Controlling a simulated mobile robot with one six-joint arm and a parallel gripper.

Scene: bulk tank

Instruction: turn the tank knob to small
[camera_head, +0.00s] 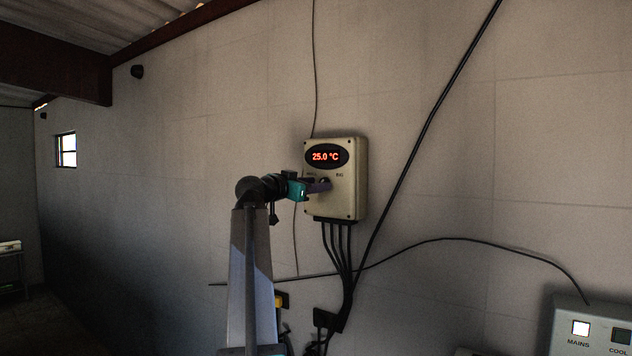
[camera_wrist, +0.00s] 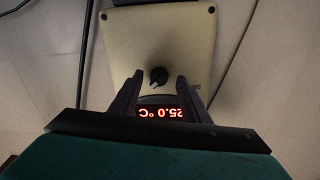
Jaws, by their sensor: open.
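The tank control box (camera_head: 347,205) is a cream box on the wall with a red display (camera_head: 326,157) reading 25.0 °C. The word BIG shows right of the knob; the label on the left is mostly hidden by my gripper. The black knob (camera_wrist: 159,76) shows in the wrist view in the middle of the box face, with a light mark on it. My gripper (camera_wrist: 157,82) is open, with one finger on each side of the knob and a gap on both sides. In the head view my gripper (camera_head: 324,185) is in front of the box and partly hides the knob.
Several black cables (camera_head: 338,250) run down from under the box. A long black cable (camera_head: 428,125) crosses the wall to the right. A panel (camera_head: 598,325) marked MAINS stands at the lower right.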

